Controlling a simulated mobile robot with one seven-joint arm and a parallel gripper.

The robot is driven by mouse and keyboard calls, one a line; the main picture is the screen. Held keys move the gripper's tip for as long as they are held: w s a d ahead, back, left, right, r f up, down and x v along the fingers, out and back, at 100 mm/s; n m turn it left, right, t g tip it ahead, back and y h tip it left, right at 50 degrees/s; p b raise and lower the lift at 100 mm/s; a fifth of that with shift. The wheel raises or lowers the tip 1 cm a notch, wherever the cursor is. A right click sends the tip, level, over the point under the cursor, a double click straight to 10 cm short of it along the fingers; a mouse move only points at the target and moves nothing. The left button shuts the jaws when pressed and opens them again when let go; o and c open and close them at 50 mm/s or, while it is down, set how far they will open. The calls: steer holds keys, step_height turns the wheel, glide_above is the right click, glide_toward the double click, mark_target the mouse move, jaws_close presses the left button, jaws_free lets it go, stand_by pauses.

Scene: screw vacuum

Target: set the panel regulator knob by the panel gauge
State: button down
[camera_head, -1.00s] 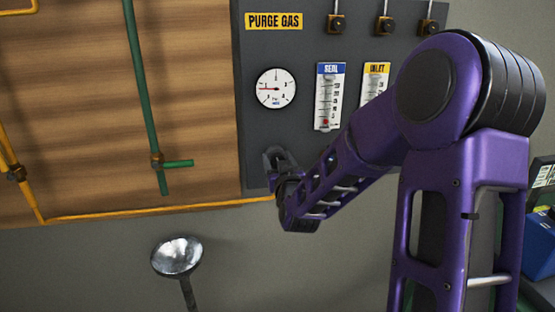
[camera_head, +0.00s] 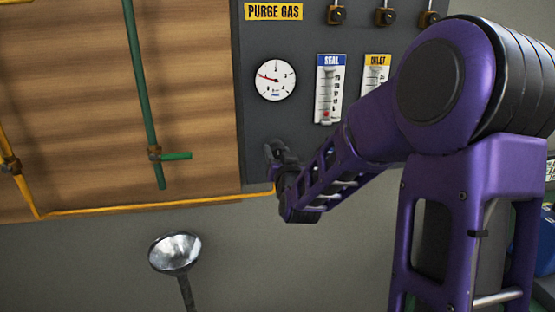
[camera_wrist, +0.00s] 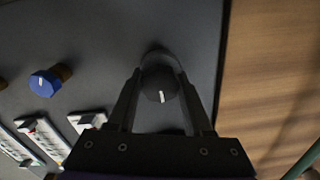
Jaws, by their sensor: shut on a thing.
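The panel gauge (camera_head: 275,80) is a round white dial with a red needle, under the yellow PURGE GAS label. Its needle points to the left and somewhat up. The panel regulator knob (camera_wrist: 160,84) is dark and round with a white pointer mark, set on the grey panel (camera_wrist: 110,40). My gripper (camera_wrist: 162,78) is shut on the knob, one finger on each side of it. In the head view my gripper (camera_head: 280,155) is at the panel's lower left, below the gauge, and mostly hides the knob.
The SEAL flowmeter (camera_head: 329,90) and INLET flowmeter (camera_head: 374,78) are right of the gauge. A blue knob (camera_wrist: 44,82) shows left of my gripper in the wrist view. A green pipe (camera_head: 143,90), a yellow pipe (camera_head: 150,206) and a metal funnel (camera_head: 175,252) are to the left and below.

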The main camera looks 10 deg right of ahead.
steer(key=m+b, duration=0.4)
steer(key=m, duration=0.1)
steer(key=shift+f+m, duration=0.1)
steer(key=shift+m, duration=0.2)
steer(key=shift+d+m+b, duration=0.1)
steer(key=shift+m+b, duration=1.1)
steer(key=shift+m, duration=0.9)
steer(key=shift+c, duration=1.5)
jaws_free()
